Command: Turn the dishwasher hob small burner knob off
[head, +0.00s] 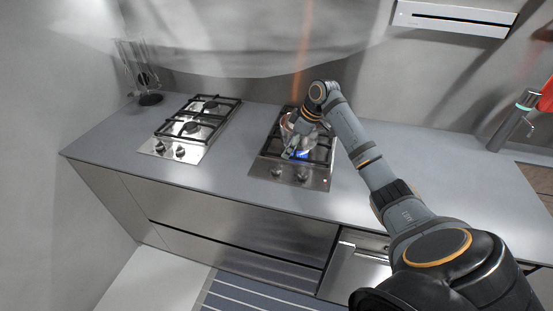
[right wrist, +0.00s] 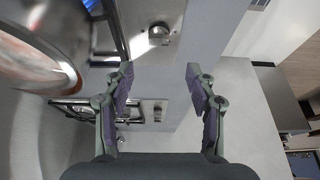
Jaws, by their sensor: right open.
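The right-hand hob (head: 262,168) is set in the counter near the dishwasher front (head: 355,265). It has two round metal knobs on its front strip, a left knob (head: 278,171) and a right knob (head: 302,174). My right gripper (head: 291,153) is over this hob, behind the knobs and apart from them. In the right wrist view its fingers (right wrist: 160,76) are open with nothing between them. One knob (right wrist: 160,32) shows ahead of the gap. I cannot tell which burner each knob serves. My left gripper is not in view.
A round shiny pot (right wrist: 45,45) stands close beside my right gripper, partly hidden by the arm in the head view. A second hob (head: 197,122) with two knobs is to the left. A utensil stand (head: 150,98) is in the back corner.

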